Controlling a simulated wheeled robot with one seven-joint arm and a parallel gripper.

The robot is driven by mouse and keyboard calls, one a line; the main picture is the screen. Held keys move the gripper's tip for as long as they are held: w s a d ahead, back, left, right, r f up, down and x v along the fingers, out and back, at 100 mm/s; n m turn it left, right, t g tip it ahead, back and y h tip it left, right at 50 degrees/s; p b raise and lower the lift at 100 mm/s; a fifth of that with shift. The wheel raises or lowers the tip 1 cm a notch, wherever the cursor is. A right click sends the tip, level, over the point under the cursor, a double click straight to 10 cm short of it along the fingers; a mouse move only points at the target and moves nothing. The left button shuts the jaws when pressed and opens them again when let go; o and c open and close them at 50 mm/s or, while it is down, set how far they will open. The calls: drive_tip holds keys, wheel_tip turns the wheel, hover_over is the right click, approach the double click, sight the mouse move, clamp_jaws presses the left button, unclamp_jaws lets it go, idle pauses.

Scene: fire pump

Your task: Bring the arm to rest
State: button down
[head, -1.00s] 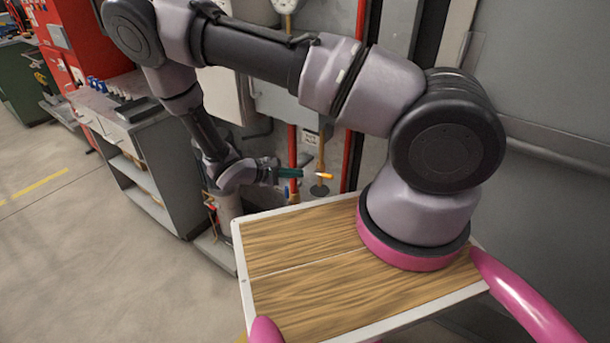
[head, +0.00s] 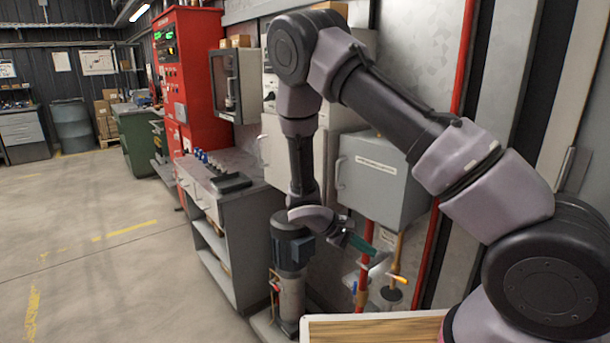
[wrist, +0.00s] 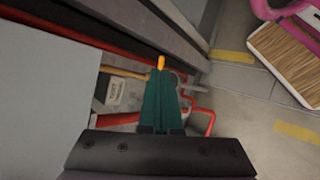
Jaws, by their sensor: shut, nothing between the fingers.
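My arm reaches from the lower right, up and over, with the forearm hanging down to the left in the head view. My gripper (head: 358,243) has dark green fingers and points right and slightly down, in front of the pipes below the grey wall box. In the wrist view my gripper (wrist: 160,82) has its two green fingers together, with nothing held between them. A small orange piece (wrist: 161,62) shows just past the fingertips. In the head view an orange piece (head: 398,280) is by the pipe, apart from the fingers.
A grey wall box (head: 375,180) and red pipe (head: 364,265) are close to my gripper. A grey-blue pump motor (head: 291,243) stands below my wrist. A grey cabinet (head: 225,205) stands left, beside a red control panel (head: 192,75). Open floor (head: 110,250) lies further left.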

wheel_tip(320, 180, up, 13)
drive_tip(key=d+m+g+y, duration=0.1)
drive_tip(key=m+y, duration=0.3)
drive_tip(key=m, duration=0.1)
drive_tip(key=s+d+r+m+t+y, duration=0.25)
drive_tip(key=s+r, duration=0.25)
drive_tip(key=r, duration=0.5)
drive_tip(key=s+d+r+m+t+y, duration=0.1)
drive_tip(key=s+r+m+t+y, duration=0.15)
drive_tip(key=s+r, duration=0.45)
drive_tip(key=s+d+r+m+t+y, duration=0.1)
drive_tip(key=s+r+m+t+y, duration=0.2)
drive_tip(key=r, duration=0.9)
drive_tip(key=w+a+f+g+y, duration=0.2)
drive_tip(key=w+a+f+g, duration=0.1)
drive_tip(key=w+f, duration=0.5)
drive_tip(key=w+a+f+m+g+h, duration=0.1)
drive_tip(key=w+a+f, duration=0.1)
drive_tip(key=f, duration=0.4)
drive_tip(key=w+a+f+m+g, duration=0.1)
drive_tip(key=w+f+m, duration=0.15)
drive_tip(key=f, duration=0.25)
drive_tip(key=m+h, duration=0.1)
drive_tip(key=h, duration=0.8)
approach(401, 279)
drive_tip(key=x, duration=0.7)
